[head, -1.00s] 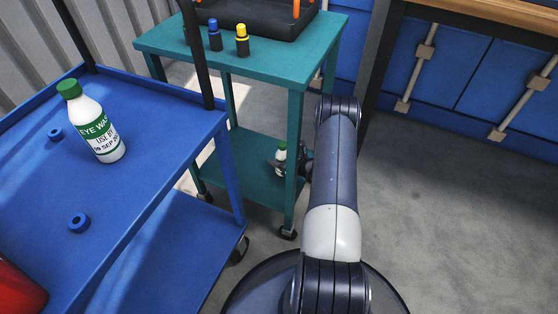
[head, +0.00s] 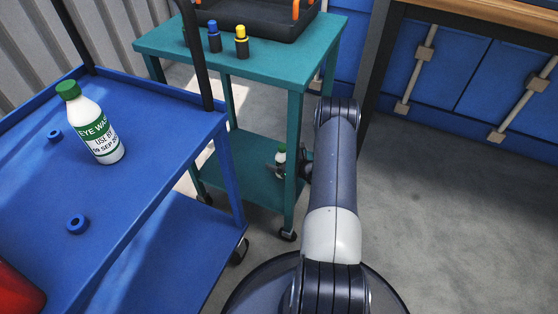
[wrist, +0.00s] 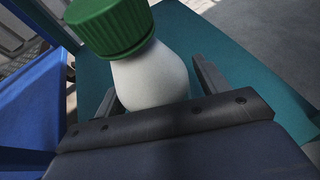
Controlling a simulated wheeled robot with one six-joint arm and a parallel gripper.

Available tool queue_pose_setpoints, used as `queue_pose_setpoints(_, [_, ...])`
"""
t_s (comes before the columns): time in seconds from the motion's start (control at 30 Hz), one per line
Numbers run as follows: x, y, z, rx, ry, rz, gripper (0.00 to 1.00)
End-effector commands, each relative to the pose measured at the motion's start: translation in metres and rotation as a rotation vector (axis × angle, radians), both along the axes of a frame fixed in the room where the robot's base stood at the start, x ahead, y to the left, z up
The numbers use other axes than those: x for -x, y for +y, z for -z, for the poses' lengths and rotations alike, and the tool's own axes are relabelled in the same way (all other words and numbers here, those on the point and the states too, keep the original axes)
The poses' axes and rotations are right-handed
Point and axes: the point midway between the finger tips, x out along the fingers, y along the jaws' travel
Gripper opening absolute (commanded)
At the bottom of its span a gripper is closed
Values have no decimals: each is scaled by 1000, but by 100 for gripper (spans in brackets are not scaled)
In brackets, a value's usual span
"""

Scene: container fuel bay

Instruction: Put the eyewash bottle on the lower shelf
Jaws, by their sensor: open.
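A white eyewash bottle with a green cap (head: 281,157) is at the lower shelf (head: 250,165) of the teal cart, small and partly hidden by my gripper and a cart leg. In the wrist view the bottle (wrist: 150,78) is between the two fingers of my gripper (wrist: 160,92), which are open with a gap visible on the right side. Its base is hidden behind the gripper body, so contact with the shelf cannot be seen directly. In the head view it looks upright. A second, labelled eyewash bottle (head: 97,125) stands on the blue cart's top.
The blue cart (head: 150,110) at left also carries two blue rings (head: 77,224) and a red object (head: 18,290). The teal cart's top (head: 270,65) holds small bottles (head: 241,42) and a black tray (head: 262,22). The grey floor at right (head: 450,220) is clear.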

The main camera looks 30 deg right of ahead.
Motion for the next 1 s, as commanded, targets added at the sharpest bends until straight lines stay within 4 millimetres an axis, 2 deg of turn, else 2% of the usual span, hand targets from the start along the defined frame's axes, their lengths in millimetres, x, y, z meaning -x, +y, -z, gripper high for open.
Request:
queue_pose_setpoints(0.13, [16, -7, -12, -2, 1, 5, 70])
queue_pose_setpoints(0.4, [69, -27, -35, -1, 0, 5, 70])
queue_pose_setpoints(0.6, [95, -35, -45, -1, 0, 3, 70])
queue_pose_setpoints(0.73, [103, -38, -48, 1, -1, 1, 70])
queue_pose_setpoints(1.0, [104, -38, -48, 1, 0, 0, 70])
